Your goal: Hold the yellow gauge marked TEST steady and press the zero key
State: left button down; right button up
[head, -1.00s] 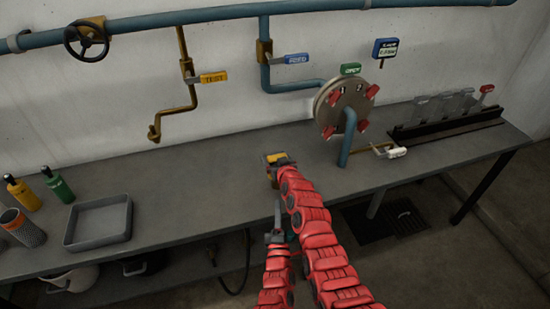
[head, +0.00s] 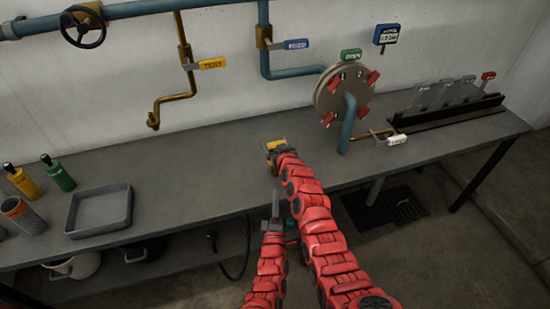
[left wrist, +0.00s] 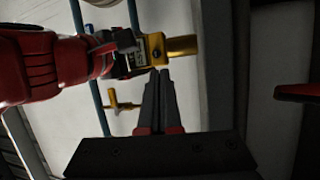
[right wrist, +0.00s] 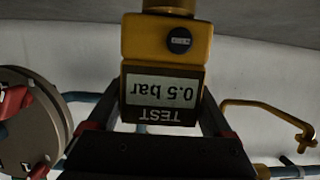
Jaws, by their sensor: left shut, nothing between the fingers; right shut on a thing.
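The yellow gauge (head: 272,147) is held over the bench's front part by my right gripper (head: 278,152). In the right wrist view the gauge (right wrist: 140,50) shows upside down, with a TEST label and a display reading 0.5 bar. Its dark round zero key (right wrist: 179,40) is uncovered on the yellow face. The fingers of my right gripper (right wrist: 163,110) are on both sides of the gauge. My left gripper (head: 276,192) is shut and empty, below the gauge in the head view. In the left wrist view its fingertips (left wrist: 159,72) are near the gauge (left wrist: 153,48), seemingly apart from it.
The grey bench (head: 200,165) is bare around the gauge. A grey tray (head: 100,211) and bottles stand at left. A round flange (head: 350,80) with red clamps and a blue pipe stand to the right. A TEST-tagged valve pipe (head: 188,60) hangs behind.

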pick_arm(q)
jog(key=m+h, duration=0.1)
jog(key=m, duration=0.2)
jog(key=a+f+m+h, duration=0.1)
jog(key=m, duration=0.2)
jog(key=s+m+h, duration=0.1)
jog(key=m, duration=0.2)
jog(key=shift+s+a+f+m+g, duration=0.1)
jog(key=shift+a+f+m+g, duration=0.2)
jog(key=shift+g, duration=0.1)
jog(key=m, duration=0.3)
jog(key=a+m+g+h, duration=0.1)
jog(key=m, duration=0.3)
jog(key=s+m+h, duration=0.1)
jog(key=m, duration=0.3)
jog(key=shift+s+a+g, duration=0.1)
jog(key=shift+a+g, duration=0.2)
jog(key=r+m, duration=0.1)
jog(key=m, duration=0.5)
jog(key=s+r+m+g+h, duration=0.1)
jog(key=r+m, duration=0.1)
jog(key=m, duration=0.4)
jog(key=r+m+h, duration=0.1)
jog(key=r+m, duration=0.1)
jog(key=m, duration=0.4)
jog(key=shift+s+r+g, duration=0.15)
jog(key=shift+s+g, duration=0.15)
jog(key=shift+s, duration=0.1)
